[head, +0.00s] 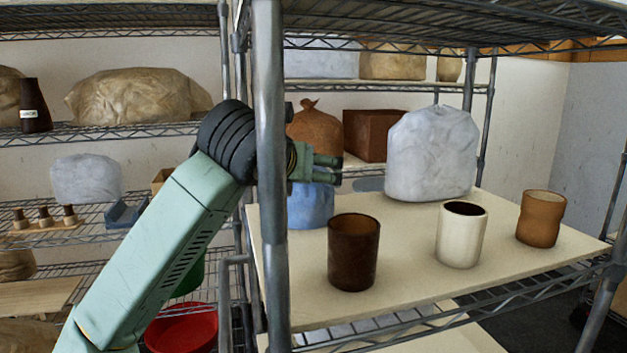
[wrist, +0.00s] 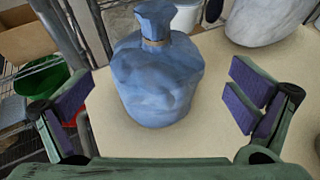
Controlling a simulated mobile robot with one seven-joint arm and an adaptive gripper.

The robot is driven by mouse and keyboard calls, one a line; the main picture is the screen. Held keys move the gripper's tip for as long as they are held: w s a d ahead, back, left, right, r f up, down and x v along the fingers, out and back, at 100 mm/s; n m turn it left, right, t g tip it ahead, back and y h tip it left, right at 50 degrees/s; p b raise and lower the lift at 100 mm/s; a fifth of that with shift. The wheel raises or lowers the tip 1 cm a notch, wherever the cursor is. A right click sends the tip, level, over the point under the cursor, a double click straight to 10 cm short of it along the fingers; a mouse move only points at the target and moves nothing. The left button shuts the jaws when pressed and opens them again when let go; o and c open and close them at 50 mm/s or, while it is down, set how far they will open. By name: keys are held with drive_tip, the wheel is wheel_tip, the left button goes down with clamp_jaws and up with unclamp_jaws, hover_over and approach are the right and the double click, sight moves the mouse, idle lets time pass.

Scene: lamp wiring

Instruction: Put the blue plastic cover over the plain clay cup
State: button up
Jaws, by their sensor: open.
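The blue plastic cover (head: 309,209) stands on the board at the left, behind the shelf post and partly hidden by it. In the wrist view the cover (wrist: 158,82) is a crumpled bag shape, gathered at a banded neck with a flared top. My gripper (head: 338,170) is open and empty, just above the cover in the head view. In the wrist view the cover shows between the spread fingers of my gripper (wrist: 160,105), apart from both. The plain clay cup (head: 540,219), orange-brown and uncovered, stands upright at the board's right end.
A dark brown cup (head: 354,254) and a cream cup (head: 461,236) stand on the same pale board (head: 410,292). A large whitish bag (head: 432,155) stands behind them. The metal post (head: 271,170) rises in front of my arm. A wire shelf (head: 420,22) hangs overhead.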

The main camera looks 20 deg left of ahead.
drive_tip(key=p+x, duration=0.1)
drive_tip(key=x, duration=0.1)
drive_tip(key=p+x, duration=0.2)
drive_tip(key=x, duration=0.1)
drive_tip(key=shift+w+a, duration=0.2)
drive_tip(key=shift+a, duration=0.05)
drive_tip(key=shift+w+f, duration=0.25)
drive_tip(key=shift+w, duration=0.05)
drive_tip(key=c, duration=1)
